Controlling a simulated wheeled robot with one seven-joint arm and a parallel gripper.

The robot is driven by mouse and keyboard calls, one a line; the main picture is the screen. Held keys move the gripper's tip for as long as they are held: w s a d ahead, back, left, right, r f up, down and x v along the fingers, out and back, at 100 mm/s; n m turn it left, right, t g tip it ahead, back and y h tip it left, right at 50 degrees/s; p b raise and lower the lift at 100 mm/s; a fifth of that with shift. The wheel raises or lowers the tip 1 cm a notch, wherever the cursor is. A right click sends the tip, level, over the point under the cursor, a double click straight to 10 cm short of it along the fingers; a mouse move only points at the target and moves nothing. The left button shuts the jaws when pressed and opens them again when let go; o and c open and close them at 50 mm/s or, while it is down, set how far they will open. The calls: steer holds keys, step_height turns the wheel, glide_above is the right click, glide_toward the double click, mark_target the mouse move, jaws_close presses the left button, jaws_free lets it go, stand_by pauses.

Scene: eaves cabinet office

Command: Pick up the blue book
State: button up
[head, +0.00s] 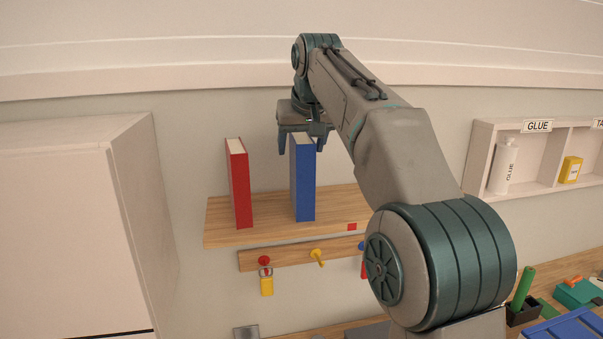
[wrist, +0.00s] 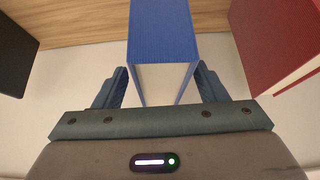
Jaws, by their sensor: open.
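The blue book (head: 304,178) stands upright on a wooden wall shelf (head: 270,212), to the right of a red book (head: 239,184). In the head view my gripper (head: 300,146) is at the top of the blue book, pointing down. In the wrist view the blue book (wrist: 163,35) lies between the two fingers of my open gripper (wrist: 163,88), with its pale page edge facing the palm. Small gaps seem to show between the fingers and the covers. The lower part of the far finger is partly hidden in the head view.
The red book (wrist: 278,45) stands close to one finger in the wrist view, with a dark object (wrist: 14,55) on the other side. Pegs on a rail (head: 290,256) hang below the shelf. A white cabinet (head: 75,220) stands left; a cubby (head: 480,160) hangs right.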

steer(key=shift+w+f, duration=0.2)
steer(key=shift+f, duration=0.2)
steer(key=shift+c, duration=0.4)
jaws_close()
steer(key=shift+r, duration=0.1)
